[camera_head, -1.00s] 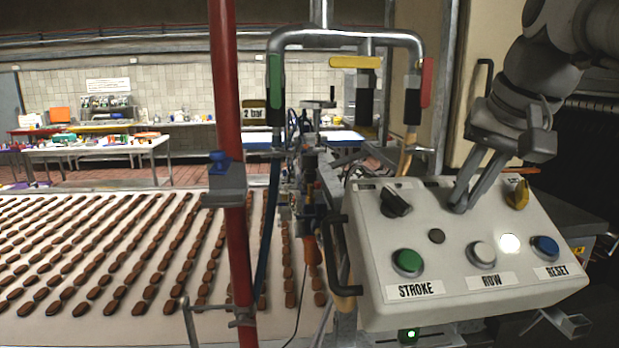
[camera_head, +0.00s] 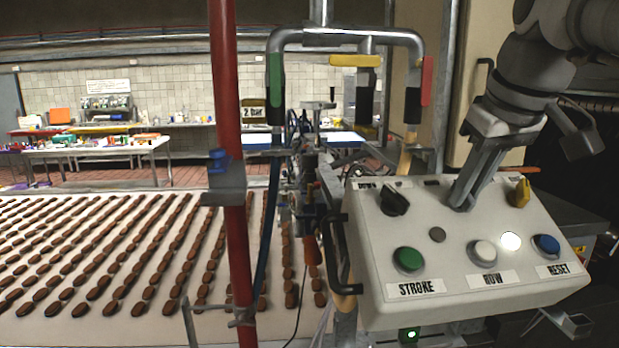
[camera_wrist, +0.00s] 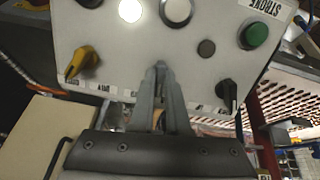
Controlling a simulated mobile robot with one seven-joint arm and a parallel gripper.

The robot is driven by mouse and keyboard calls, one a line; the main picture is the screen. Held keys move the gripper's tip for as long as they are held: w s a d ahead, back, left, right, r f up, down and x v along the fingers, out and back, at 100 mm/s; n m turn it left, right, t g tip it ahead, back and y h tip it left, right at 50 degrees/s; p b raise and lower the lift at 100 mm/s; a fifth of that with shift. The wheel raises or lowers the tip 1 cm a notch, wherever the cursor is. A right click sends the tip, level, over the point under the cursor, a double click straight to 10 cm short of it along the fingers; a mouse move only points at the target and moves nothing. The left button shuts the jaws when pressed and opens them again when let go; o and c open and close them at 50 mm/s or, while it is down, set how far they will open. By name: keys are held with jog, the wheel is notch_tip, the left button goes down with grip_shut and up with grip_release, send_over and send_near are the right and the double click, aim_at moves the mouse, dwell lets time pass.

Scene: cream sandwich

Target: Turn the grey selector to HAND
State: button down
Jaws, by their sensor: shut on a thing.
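The pale control box (camera_head: 450,255) stands at the right of the head view, with its sloped face toward me. My gripper (camera_head: 461,204) comes down onto the upper middle of that face, between a black selector (camera_head: 394,201) and a yellow selector (camera_head: 520,192). In the wrist view my gripper (camera_wrist: 160,70) has its fingers close together at the panel, shut on the grey selector. The fingers hide nearly all of that selector, so I cannot tell which way it points. The small labels beside it are too blurred to read.
Below my gripper are a green STROKE button (camera_head: 410,260), a white ROW button (camera_head: 482,252), a lit white lamp (camera_head: 511,241) and a blue RESET button (camera_head: 546,245). A black handle (camera_head: 338,255) is on the box's left side. A red post (camera_head: 231,130) stands farther left.

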jog(key=shift+n, duration=2.1)
jog(key=shift+r, duration=0.1)
jog(key=c, duration=0.9)
grip_release()
jog(key=p+v, duration=0.2)
jog(key=v, duration=1.5)
jog(key=shift+s+a, duration=0.15)
jog(key=shift+s, duration=0.05)
